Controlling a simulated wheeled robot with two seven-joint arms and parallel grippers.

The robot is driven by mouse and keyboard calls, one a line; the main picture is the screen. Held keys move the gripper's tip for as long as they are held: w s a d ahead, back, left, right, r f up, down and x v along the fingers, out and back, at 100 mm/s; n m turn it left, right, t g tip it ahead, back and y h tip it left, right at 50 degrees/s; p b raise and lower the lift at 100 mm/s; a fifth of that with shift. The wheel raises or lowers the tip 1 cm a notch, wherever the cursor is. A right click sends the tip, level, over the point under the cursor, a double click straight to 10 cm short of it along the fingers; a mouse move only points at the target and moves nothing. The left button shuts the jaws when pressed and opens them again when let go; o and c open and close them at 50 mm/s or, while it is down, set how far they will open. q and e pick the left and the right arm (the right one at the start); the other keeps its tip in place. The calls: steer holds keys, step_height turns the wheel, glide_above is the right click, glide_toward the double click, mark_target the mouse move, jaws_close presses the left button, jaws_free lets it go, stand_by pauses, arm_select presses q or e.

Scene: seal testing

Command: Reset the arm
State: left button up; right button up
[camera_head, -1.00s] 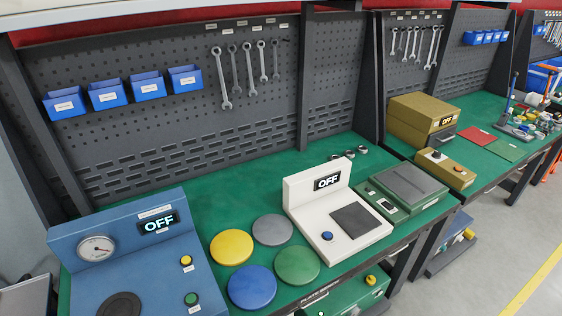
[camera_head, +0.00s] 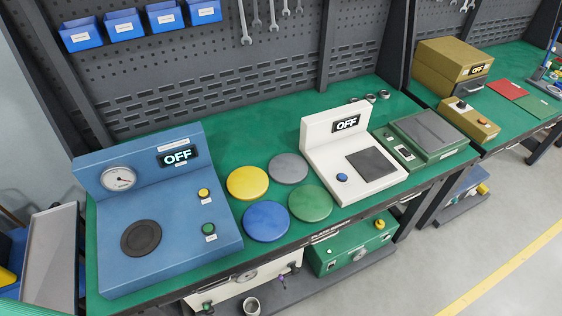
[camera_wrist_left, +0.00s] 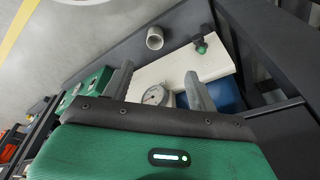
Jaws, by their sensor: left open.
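My left gripper (camera_wrist_left: 158,92) shows in the left wrist view with its two grey fingers apart and nothing between them. Beyond the fingers is a white device with a round gauge (camera_wrist_left: 157,96), on the shelf under the bench, not touched. Neither of my grippers shows in the head view. My right gripper is in no view.
The green bench top (camera_head: 240,130) bears a blue tester (camera_head: 170,235) with a gauge, several coloured discs, a white device (camera_head: 325,170) and a green device (camera_head: 425,135). A lower shelf holds a green box (camera_head: 350,245). The grey floor at right is open.

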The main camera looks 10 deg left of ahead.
arm_select(q)
steer(key=s+a+f, duration=0.1)
steer(key=s+f, duration=0.8)
steer(key=f, duration=0.1)
steer(key=s+a+f+g, duration=0.1)
steer(key=s+a+f, duration=0.1)
steer(key=s+f, duration=0.7)
steer(key=shift+s+a+f, duration=0.25)
steer(key=shift+s+f, duration=0.1)
steer(key=shift+s, duration=0.25)
